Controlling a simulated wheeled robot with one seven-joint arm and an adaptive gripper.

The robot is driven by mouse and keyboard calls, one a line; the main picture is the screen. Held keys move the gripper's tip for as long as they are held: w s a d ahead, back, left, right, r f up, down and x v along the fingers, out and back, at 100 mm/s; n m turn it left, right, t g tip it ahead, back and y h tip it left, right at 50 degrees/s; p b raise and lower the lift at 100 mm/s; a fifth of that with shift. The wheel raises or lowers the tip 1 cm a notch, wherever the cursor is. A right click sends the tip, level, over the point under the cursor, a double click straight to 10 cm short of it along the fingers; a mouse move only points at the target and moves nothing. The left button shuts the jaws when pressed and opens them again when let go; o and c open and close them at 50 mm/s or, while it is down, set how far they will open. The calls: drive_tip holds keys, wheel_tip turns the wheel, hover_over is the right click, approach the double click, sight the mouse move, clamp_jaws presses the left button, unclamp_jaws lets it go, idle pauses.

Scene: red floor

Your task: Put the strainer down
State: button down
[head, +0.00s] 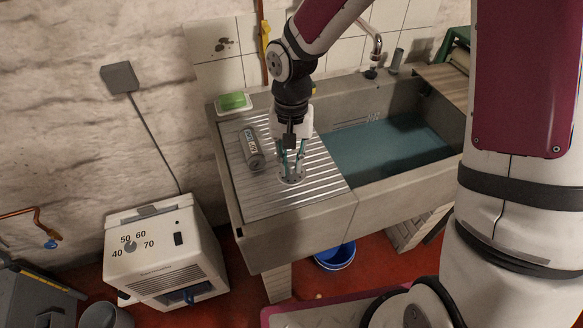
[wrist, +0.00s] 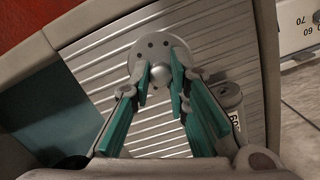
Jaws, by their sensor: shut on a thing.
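The strainer (head: 291,177) is a small round grey metal disc with holes around its rim and a knob in the middle. It is over the ribbed metal drainboard (head: 235,190), left of the basin. In the wrist view the strainer (wrist: 150,47) shows its holed face behind the fingers. My gripper (head: 291,165) points down from above, and its teal fingers (wrist: 160,80) are shut on the strainer's knob. The disc is at or very near the ribs; I cannot tell whether it touches them.
A grey can (head: 251,149) lies on the drainboard left of my gripper. A green soap or sponge in a white dish (head: 234,103) sits at the back left corner. The basin (head: 385,146) on the right holds bluish water. The drainboard's front is clear.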

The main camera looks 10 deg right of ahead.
sight(291, 163)
drive_tip(key=shift+f, duration=1.4)
drive_tip(key=shift+f, duration=0.2)
drive_tip(key=c, duration=1.5)
unclamp_jaws()
drive_tip(key=shift+c, duration=0.2)
drive_tip(key=shift+r, duration=0.15)
wheel_tip(291, 163, up, 12)
drive_tip(key=w, duration=0.1)
drive_tip(key=shift+w+d, duration=0.15)
drive_tip(key=shift+w, duration=0.05)
